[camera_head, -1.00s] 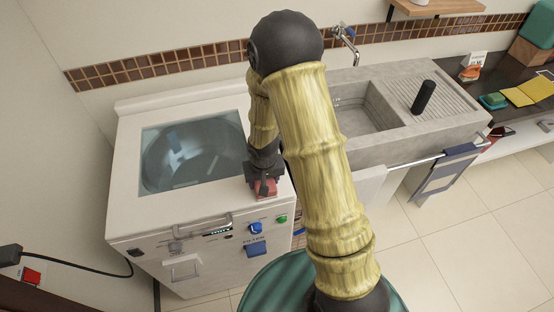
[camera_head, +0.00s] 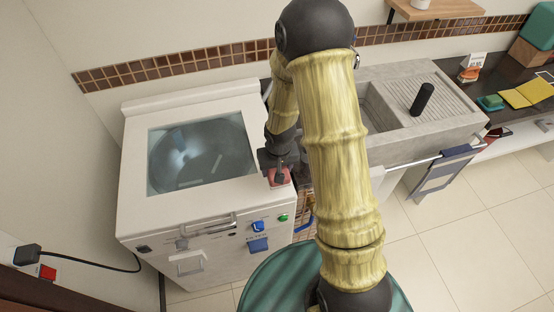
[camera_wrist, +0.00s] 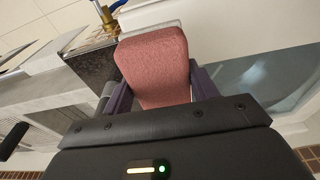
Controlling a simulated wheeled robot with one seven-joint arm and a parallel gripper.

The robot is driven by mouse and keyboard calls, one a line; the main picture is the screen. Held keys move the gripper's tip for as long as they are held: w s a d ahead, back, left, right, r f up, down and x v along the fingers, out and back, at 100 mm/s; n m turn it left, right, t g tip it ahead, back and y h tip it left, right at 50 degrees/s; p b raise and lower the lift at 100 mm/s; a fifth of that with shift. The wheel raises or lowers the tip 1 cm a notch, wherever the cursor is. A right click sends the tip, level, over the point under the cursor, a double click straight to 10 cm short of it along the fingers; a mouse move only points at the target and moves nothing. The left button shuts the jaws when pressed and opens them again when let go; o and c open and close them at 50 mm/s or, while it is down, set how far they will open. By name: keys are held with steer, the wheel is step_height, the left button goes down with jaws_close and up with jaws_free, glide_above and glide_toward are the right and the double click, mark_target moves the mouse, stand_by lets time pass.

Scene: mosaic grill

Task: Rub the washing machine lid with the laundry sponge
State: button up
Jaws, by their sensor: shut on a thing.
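The white washing machine (camera_head: 237,205) stands at the left in the head view. Its lid has a bluish see-through window (camera_head: 200,155), which also shows at the right in the wrist view (camera_wrist: 262,80). My gripper (camera_head: 276,172) is shut on the pinkish-red laundry sponge (camera_head: 281,178), at the right edge of the machine's top. In the wrist view the sponge (camera_wrist: 155,65) sits between the two fingers and sticks out past them. I cannot tell whether the sponge touches the machine's top.
A concrete sink (camera_head: 435,125) with a black cylinder (camera_head: 422,99) on its ribbed part stands to the right. A dark counter holds a green sponge (camera_head: 491,102) and a yellow cloth (camera_head: 533,94). Tiled floor lies in front.

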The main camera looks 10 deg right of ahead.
steer(key=shift+r+p, duration=0.5)
steer(key=shift+r, duration=0.45)
steer(key=shift+w+a+f, duration=0.1)
